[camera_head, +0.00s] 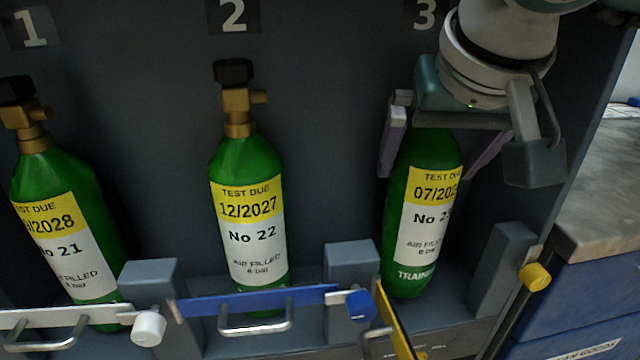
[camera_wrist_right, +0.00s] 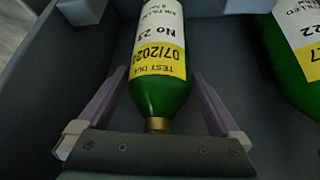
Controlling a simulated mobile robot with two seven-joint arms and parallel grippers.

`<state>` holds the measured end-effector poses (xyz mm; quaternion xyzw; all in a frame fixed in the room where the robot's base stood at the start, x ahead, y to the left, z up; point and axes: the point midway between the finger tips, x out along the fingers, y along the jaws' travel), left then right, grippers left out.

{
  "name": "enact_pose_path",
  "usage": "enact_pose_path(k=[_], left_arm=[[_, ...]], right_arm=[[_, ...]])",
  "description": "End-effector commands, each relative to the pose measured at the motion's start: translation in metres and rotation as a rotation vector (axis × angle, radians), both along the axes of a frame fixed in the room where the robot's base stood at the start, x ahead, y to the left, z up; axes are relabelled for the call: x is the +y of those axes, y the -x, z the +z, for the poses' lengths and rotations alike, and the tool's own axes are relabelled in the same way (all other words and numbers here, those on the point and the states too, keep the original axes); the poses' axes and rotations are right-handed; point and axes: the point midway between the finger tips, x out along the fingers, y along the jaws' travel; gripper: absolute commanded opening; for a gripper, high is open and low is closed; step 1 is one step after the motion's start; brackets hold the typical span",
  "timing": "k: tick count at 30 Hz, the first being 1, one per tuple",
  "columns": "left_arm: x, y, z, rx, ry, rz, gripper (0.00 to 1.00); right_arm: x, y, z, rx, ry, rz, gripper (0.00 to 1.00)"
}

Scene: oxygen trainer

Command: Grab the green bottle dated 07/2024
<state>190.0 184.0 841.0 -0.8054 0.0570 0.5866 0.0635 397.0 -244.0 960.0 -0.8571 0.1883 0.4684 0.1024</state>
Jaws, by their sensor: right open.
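The green bottle dated 07/2024 (camera_head: 421,245) stands in bay 3 at the right of the head view, its label partly cut off there. In the right wrist view the same bottle (camera_wrist_right: 157,95) shows its yellow band with 07/2024 and part of its brass neck. My right gripper (camera_head: 437,157) is open at the bottle's upper end, one purple finger on each side. In the wrist view the open fingers (camera_wrist_right: 158,100) flank the bottle's shoulder, with gaps visible. The bottle's valve is hidden behind the gripper. My left gripper is not in view.
Green bottle 22, dated 12/2027 (camera_head: 247,225), stands in bay 2 behind a blue bar (camera_head: 255,300). Bottle 21 (camera_head: 65,220) stands in bay 1 behind a white bar (camera_head: 70,317). The yellow bar (camera_head: 394,318) of bay 3 is swung outward. Grey posts (camera_head: 502,270) flank the bays.

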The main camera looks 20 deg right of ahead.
Motion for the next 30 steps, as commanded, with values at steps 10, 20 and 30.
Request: enact_pose_path(k=[10, 20, 30], left_arm=[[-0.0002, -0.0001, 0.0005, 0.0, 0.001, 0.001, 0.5], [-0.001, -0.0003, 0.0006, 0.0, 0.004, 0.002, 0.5], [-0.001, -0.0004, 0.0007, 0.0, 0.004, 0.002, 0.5]], right_arm=[[-0.0001, -0.0004, 0.0004, 0.0, -0.001, 0.001, 0.85], [-0.0001, -0.0002, 0.0005, 0.0, 0.0, 0.0, 0.48], [-0.0001, -0.0002, 0.0005, 0.0, 0.0, 0.0, 0.1]])
